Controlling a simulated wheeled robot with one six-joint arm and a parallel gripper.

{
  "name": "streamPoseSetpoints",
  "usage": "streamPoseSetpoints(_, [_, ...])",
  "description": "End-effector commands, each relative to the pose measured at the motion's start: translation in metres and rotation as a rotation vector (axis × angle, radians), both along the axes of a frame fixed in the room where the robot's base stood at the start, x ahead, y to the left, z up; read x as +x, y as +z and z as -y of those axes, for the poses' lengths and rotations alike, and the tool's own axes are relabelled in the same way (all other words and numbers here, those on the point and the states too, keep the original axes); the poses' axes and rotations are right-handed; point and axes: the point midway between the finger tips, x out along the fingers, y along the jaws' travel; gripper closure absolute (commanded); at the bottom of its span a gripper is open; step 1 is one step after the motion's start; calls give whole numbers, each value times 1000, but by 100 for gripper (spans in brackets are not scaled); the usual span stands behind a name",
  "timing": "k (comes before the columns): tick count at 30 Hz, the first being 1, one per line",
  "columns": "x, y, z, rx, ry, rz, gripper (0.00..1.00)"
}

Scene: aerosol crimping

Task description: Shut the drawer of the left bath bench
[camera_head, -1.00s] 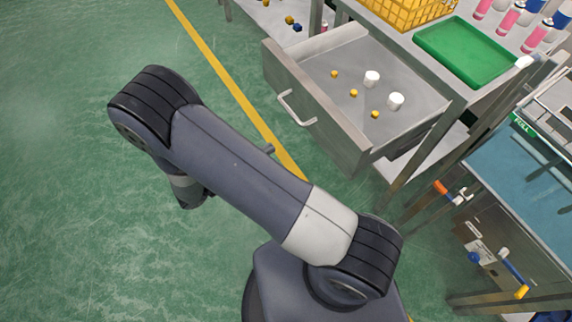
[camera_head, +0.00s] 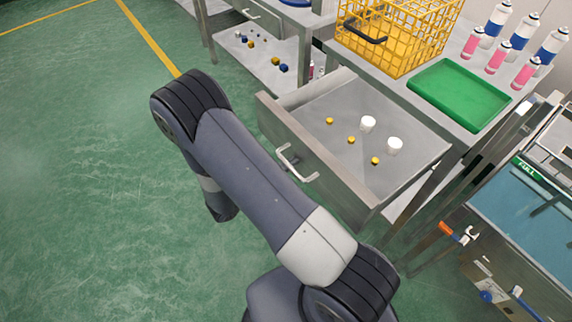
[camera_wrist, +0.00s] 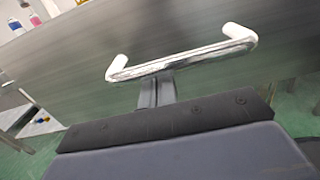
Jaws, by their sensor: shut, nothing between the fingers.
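The drawer (camera_head: 337,190) of the grey metal bench (camera_head: 437,117) stands pulled far out. A bar handle (camera_head: 297,163) is on its front. Inside lie three small yellow pieces and two white cylinders. In the wrist view the drawer front (camera_wrist: 225,90) fills much of the picture, with the pale handle (camera_wrist: 187,61) across it. My gripper (camera_wrist: 157,86) is shut and empty, its fingers just below the handle; whether they touch it or the panel I cannot tell. In the head view the gripper is hidden.
On the bench top are a yellow wire basket (camera_head: 395,40), a green tray (camera_head: 458,93) and several spray cans (camera_head: 497,55). A water bath (camera_head: 530,225) stands to the right. A lower shelf (camera_head: 262,62) at the back holds small pieces. The floor to the left is clear.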

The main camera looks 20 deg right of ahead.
Motion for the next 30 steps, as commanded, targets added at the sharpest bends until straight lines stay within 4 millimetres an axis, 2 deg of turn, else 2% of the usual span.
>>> streamPoseSetpoints(8, [1, 0, 4, 0, -2, 0, 100])
streamPoseSetpoints(14, [7, -1, 26, 0, -6, -1, 100])
streamPoseSetpoints(20, [21, -2, 71, -1, -10, 1, 100])
streamPoseSetpoints(30, [50, -2, 162, -1, -9, 3, 100])
